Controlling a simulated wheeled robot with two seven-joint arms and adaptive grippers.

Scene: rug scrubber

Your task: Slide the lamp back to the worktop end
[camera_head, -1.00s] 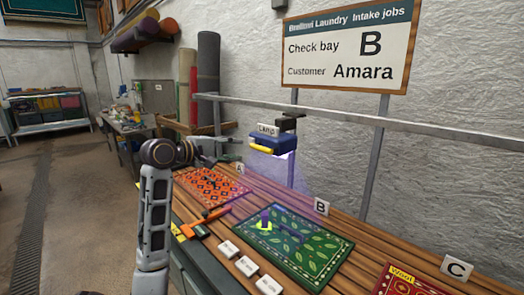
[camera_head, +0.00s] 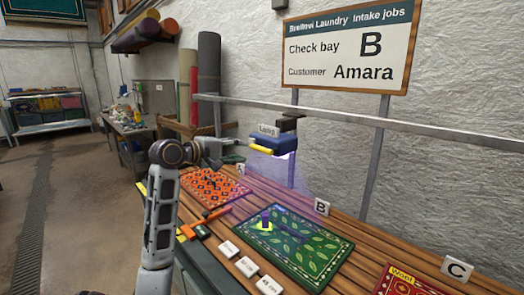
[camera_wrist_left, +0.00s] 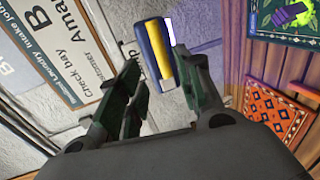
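The lamp (camera_head: 271,144) is a blue block with a yellow handle (camera_head: 261,150), hung from a dark bracket on the rail. It casts violet light on the worktop (camera_head: 336,218) below. My left gripper (camera_head: 232,157) is just left of the lamp, pointing at it. In the left wrist view its fingers (camera_wrist_left: 158,72) are spread, and the lamp (camera_wrist_left: 148,45) with its yellow handle (camera_wrist_left: 158,50) shows between and beyond the tips. The gripper looks empty; whether a finger touches the handle I cannot tell. My right gripper is not in view.
A grey rail (camera_head: 350,115) runs along the wall above the worktop. An orange rug (camera_head: 213,188) lies at bay A, a green leaf rug (camera_head: 300,255) at B, a red rug (camera_head: 405,283) near C. An orange-handled tool (camera_head: 205,222) and white blocks (camera_head: 247,266) lie along the front edge.

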